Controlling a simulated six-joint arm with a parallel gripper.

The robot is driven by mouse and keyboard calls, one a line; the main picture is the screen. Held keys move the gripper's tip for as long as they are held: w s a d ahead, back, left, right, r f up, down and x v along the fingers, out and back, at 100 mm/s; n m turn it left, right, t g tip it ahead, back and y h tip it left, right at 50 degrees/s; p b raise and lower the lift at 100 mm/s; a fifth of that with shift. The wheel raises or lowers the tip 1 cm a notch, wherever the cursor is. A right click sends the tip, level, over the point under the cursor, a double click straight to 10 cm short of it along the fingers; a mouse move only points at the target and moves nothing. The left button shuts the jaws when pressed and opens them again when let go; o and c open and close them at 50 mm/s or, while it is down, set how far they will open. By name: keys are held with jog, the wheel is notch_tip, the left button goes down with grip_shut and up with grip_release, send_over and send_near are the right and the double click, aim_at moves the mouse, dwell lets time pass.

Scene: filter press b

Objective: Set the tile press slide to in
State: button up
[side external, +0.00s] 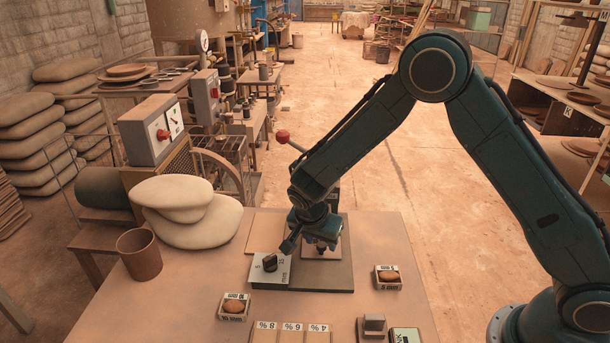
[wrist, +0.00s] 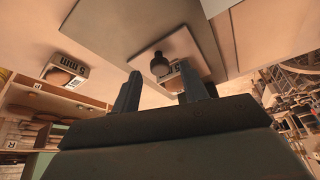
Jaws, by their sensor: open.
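The tile press stands on the table with a dark base plate (side external: 335,278) and a lever with a red ball (side external: 283,136). A pale square plate (wrist: 180,48) with a dark round knob (wrist: 161,64) shows in the wrist view. I take it for the slide; its in or out setting cannot be told. My gripper (side external: 308,245) is low over the press. In the wrist view its fingers (wrist: 160,90) are apart, with the knob beyond and between their tips, not visibly gripped. In the side view the arm hides much of the press.
A 5 mm box (side external: 388,278) stands right and a 10 mm box (side external: 233,307) front left. A brown cup (side external: 139,255) and stacked pale bags (side external: 185,210) occupy the table's left.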

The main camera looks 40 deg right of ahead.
jog(key=shift+w+d+f, duration=0.1)
jog(key=shift+d+f, duration=0.15)
jog(key=shift+f, duration=0.4)
grip_shut()
jog(key=shift+w+d, duration=1.35)
jog(key=shift+w, duration=0.05)
grip_release()
jog(key=shift+s+r, duration=0.1)
